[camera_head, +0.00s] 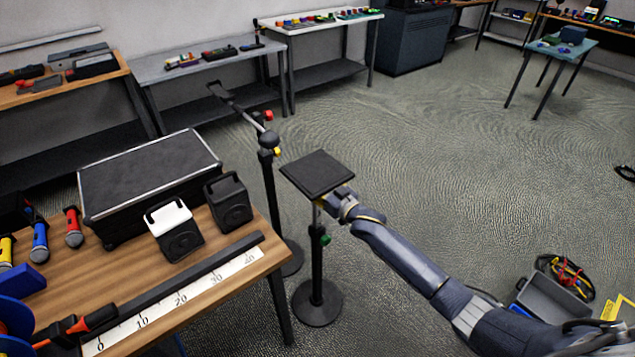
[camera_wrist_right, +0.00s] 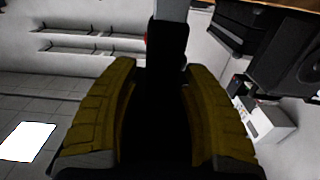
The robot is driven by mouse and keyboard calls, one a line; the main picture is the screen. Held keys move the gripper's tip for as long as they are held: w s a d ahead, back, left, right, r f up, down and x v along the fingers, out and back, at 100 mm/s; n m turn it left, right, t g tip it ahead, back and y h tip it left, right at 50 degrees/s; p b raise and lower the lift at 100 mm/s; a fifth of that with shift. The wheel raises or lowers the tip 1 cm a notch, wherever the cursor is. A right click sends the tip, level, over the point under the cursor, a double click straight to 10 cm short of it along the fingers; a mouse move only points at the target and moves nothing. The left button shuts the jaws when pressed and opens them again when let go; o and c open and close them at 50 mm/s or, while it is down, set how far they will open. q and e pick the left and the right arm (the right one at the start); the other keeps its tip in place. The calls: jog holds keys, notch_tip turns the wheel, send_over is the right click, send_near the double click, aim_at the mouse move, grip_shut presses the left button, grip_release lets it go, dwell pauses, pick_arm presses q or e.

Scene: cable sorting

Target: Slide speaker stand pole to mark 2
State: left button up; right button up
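The speaker stand (camera_head: 316,260) stands upright on the floor just right of the wooden table. It has a round black base, a black lower tube, a green knob (camera_head: 325,240) and a square black top plate (camera_head: 317,172). My right gripper (camera_head: 322,201) is at the upper pole, just under the plate. In the right wrist view, its two yellow fingers (camera_wrist_right: 160,80) stand apart, on either side of a dark upright part. I cannot tell whether they touch it. Any mark on the pole is too small to read. My left gripper is not in view.
A second stand (camera_head: 268,180) with red and yellow knobs stands close behind on the left. The wooden table (camera_head: 215,310) holds a ruler strip (camera_head: 180,297), two small speakers, a black case and microphones. A grey bin (camera_head: 550,300) with cables lies at the lower right. The floor between is clear.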

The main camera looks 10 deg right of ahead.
jog(key=shift+o, duration=0.2)
jog(key=shift+s+d+f, duration=0.2)
jog(key=shift+s, duration=0.25)
jog(key=v, duration=1.1)
jog(key=shift+s+r, duration=0.1)
